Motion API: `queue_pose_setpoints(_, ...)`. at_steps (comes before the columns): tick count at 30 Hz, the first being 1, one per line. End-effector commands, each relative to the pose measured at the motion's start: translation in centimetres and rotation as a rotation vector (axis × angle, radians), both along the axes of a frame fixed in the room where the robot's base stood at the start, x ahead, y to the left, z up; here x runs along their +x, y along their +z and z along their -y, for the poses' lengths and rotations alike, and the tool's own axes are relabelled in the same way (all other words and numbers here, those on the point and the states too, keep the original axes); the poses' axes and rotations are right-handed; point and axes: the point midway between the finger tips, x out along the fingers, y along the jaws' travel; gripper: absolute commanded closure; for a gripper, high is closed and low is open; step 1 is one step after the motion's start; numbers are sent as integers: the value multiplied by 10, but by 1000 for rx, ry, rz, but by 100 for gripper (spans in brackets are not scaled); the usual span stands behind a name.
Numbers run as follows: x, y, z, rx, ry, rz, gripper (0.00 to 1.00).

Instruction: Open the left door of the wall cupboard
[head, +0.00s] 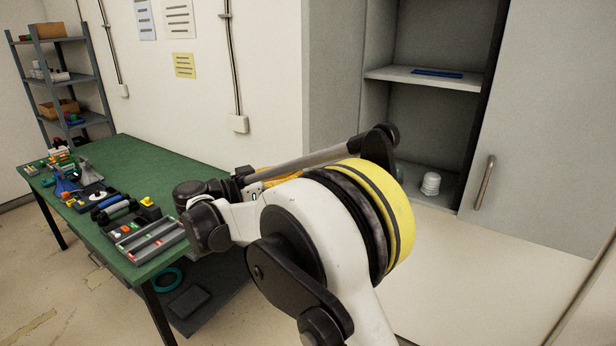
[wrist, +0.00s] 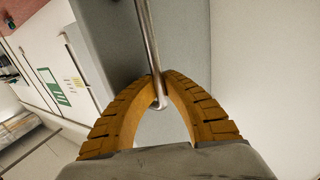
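The wall cupboard (head: 425,75) is at the right of the head view. Its left half stands uncovered and shows the shelves inside. A grey panel (head: 333,75) borders this opening on the left; it looks like the left door swung out, but I cannot tell it surely from the cupboard's side. In the wrist view the orange fingers of my gripper (wrist: 162,76) close around a metal bar handle (wrist: 148,35), with the bar between the fingertips. In the head view my arm hides most of the gripper and the handle.
The right door (head: 545,120) is shut, with its own bar handle (head: 485,183). A white object (head: 431,183) stands inside the cupboard, and a blue item (head: 437,73) lies on the shelf (head: 390,75). A green workbench (head: 150,163) with several tools stands at the left.

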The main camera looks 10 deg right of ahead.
Motion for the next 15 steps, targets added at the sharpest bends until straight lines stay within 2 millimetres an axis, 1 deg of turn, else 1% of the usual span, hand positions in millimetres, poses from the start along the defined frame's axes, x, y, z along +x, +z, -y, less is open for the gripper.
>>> queue_pose_setpoints(1, 0, -2, -4, 2, -3, -2, 100)
queue_pose_setpoints(14, 1, -1, -5, 2, -9, -2, 100)
queue_pose_setpoints(15, 1, -1, -5, 2, -9, -2, 86)
